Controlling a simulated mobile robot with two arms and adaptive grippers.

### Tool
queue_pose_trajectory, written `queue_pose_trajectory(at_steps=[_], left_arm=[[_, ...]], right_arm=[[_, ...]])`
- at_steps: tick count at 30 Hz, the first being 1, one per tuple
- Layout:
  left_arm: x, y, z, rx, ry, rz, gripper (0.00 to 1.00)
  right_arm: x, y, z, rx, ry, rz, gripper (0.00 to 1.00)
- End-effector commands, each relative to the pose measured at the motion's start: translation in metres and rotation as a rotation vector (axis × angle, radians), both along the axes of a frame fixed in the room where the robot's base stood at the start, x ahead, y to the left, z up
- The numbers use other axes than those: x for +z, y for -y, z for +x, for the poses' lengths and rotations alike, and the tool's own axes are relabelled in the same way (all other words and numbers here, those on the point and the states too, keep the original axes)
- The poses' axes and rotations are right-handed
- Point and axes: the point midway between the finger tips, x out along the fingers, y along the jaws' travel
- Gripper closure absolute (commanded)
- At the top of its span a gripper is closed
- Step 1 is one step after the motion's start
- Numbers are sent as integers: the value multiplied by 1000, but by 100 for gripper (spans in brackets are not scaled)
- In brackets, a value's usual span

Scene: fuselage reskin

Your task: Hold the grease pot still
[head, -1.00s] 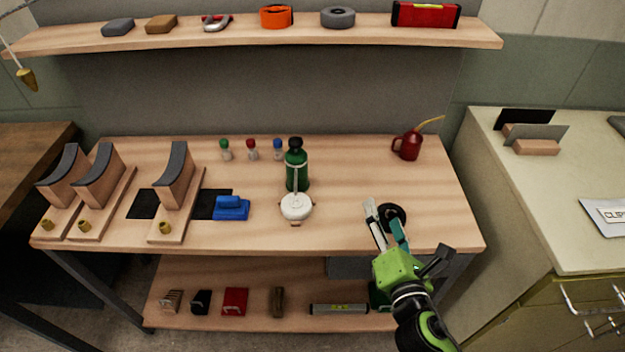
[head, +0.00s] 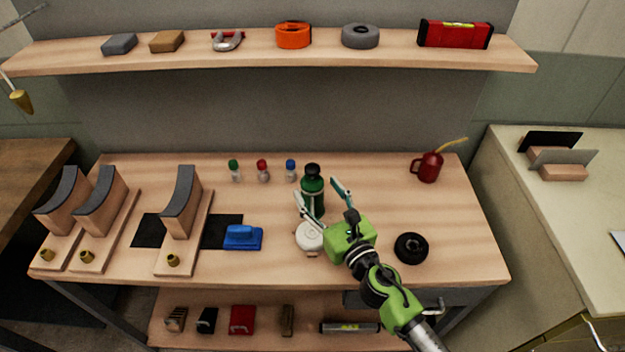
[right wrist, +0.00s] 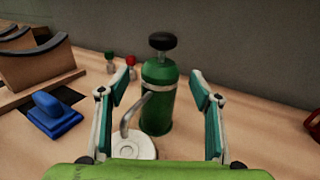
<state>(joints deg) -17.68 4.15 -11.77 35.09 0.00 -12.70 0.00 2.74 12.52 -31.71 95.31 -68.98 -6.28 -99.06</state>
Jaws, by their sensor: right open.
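The green pot (head: 313,181), which I take as the grease pot, stands upright on the bench with a black knob on top. In the right wrist view the green pot (right wrist: 157,112) has a grey curved spout reaching down over a round white dish (right wrist: 138,148). The dish (head: 308,237) is partly hidden by my gripper in the head view. My right gripper (head: 318,190) is open, one finger on each side of the pot. In the wrist view the pot stands between and beyond the fingers, with gaps on both sides. My left gripper is not in view.
A blue block-shaped tool (head: 243,238) and wooden stands (head: 185,215) are to the left. Small capped bottles (head: 262,172) stand behind left. A black round piece (head: 411,248) sits right of my arm, and a red oil can (head: 428,166) behind right. A shelf (head: 200,58) runs above.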

Motion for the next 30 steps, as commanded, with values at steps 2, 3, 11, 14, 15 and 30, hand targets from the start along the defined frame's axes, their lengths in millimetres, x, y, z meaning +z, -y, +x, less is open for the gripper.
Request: queue_pose_trajectory(at_steps=[2,3,11,14,15,30], left_arm=[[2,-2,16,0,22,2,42],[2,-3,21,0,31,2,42],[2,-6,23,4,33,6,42],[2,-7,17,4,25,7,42],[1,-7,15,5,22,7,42],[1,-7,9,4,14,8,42]], right_arm=[[1,-6,13,-1,0,1,41],[0,-8,17,-2,0,1,41],[0,-16,34,-1,0,1,41],[0,-17,35,-1,-1,2,41],[0,-17,35,-1,-1,2,41],[0,-17,35,-1,-1,0,99]])
